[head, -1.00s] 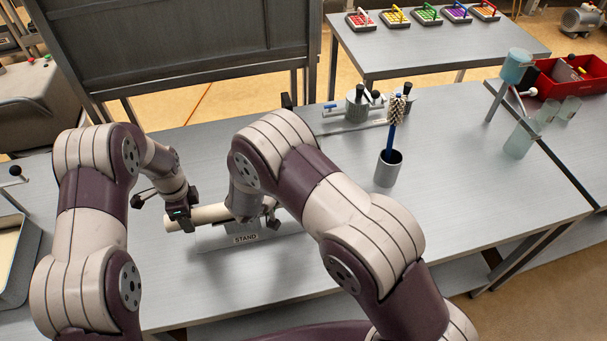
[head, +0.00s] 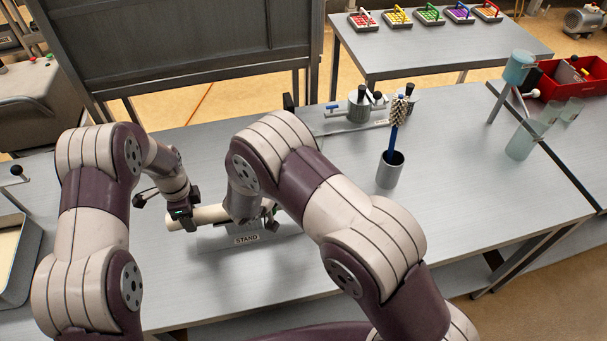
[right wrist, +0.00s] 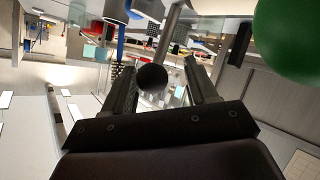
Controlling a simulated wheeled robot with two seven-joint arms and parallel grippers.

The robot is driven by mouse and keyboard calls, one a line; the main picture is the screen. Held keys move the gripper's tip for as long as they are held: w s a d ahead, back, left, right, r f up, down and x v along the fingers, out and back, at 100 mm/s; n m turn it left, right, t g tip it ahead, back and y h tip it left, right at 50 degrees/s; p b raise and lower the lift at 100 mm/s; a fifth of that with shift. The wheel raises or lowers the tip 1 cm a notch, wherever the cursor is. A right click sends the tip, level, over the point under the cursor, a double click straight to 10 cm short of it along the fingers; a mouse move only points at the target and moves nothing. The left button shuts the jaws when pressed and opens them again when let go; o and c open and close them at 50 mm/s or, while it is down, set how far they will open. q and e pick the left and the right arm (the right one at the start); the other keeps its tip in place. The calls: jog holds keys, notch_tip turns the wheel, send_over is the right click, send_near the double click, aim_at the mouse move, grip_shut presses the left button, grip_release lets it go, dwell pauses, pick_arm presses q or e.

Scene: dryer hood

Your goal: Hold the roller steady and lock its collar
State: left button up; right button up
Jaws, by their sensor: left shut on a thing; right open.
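The cream roller (head: 210,213) lies level over the stand (head: 246,239), whose front plate reads STAND. My left gripper (head: 183,220) is shut on the roller near its left end. My right gripper is at the roller's right part; my own forearm and wrist largely hide it and the collar in the head view. In the right wrist view my right gripper (right wrist: 160,68) is open, with a dark round knob (right wrist: 152,78) showing between its fingers. Whether the fingers touch the knob I cannot tell. How the collar is set cannot be seen.
A grey cup (head: 389,171) holding a blue-handled brush stands right of the stand. A large green ball (right wrist: 287,38) fills the right wrist view's upper right corner.

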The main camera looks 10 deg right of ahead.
jog(key=v, duration=1.1)
jog(key=shift+a, duration=0.2)
jog(key=shift+r, duration=0.1)
jog(key=c, duration=0.3)
jog(key=r, duration=0.1)
jog(key=d+r+m, duration=0.1)
jog(key=r, duration=0.1)
jog(key=r+m, duration=0.1)
jog(key=r, duration=0.1)
jog(key=shift+w+d+r+g, duration=0.1)
jog(key=shift+w+d+g, duration=0.05)
jog(key=shift+d+g, duration=0.15)
grip_shut()
jog(key=s+m+g+y, duration=0.3)
jog(key=s+m+y, duration=0.25)
jog(key=m, duration=0.65)
jog(key=w+d+f, duration=0.5)
jog(key=w+f, duration=0.2)
jog(key=f, duration=0.1)
jog(key=shift+d+h, duration=0.15)
jog(key=shift+h, duration=0.3)
